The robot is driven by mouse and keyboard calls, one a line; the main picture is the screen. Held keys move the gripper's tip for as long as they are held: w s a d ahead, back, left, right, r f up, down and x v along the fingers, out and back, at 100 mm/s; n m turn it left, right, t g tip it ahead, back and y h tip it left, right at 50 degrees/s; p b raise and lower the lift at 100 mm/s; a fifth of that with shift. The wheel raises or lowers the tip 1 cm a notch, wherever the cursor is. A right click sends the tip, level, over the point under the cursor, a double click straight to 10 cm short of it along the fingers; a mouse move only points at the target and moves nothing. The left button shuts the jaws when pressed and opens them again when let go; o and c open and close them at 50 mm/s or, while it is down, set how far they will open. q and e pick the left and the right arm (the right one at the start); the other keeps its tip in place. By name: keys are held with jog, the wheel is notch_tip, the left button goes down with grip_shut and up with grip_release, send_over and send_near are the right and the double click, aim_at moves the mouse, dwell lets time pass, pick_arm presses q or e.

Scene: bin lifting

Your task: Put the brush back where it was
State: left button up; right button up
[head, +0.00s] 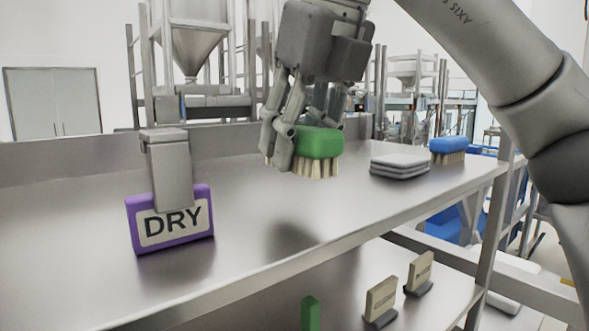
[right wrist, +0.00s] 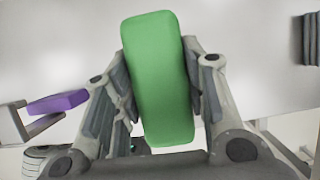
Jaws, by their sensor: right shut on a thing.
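A brush with a green back and pale bristles (head: 320,142) is held above the steel shelf (head: 75,225), bristles down. My right gripper (head: 303,146) is shut on its green back, one finger on each side. In the right wrist view the green back (right wrist: 158,80) sits between the fingers of the right gripper (right wrist: 160,72). A soft shadow lies on the bare shelf below. A purple-framed sign reading DRY (head: 134,236) stands at the left of the shelf with a grey block-shaped piece (head: 172,172) at its top. My left gripper is not in view.
A blue brush (head: 449,145) and a stack of grey pads (head: 400,167) are at the shelf's right end. Two beige tags (head: 381,299) (head: 420,271) and a green upright piece (head: 310,314) are lower down. The shelf between sign and pads is clear.

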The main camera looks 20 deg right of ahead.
aim_at(294, 171)
jog(key=x, duration=0.3)
jog(key=shift+s, duration=0.1)
jog(key=shift+f, duration=0.6)
jog(key=shift+d, duration=0.1)
jog(key=shift+f, duration=0.1)
jog(key=o, duration=0.5)
jog(key=shift+f, duration=0.1)
jog(key=o, duration=0.5)
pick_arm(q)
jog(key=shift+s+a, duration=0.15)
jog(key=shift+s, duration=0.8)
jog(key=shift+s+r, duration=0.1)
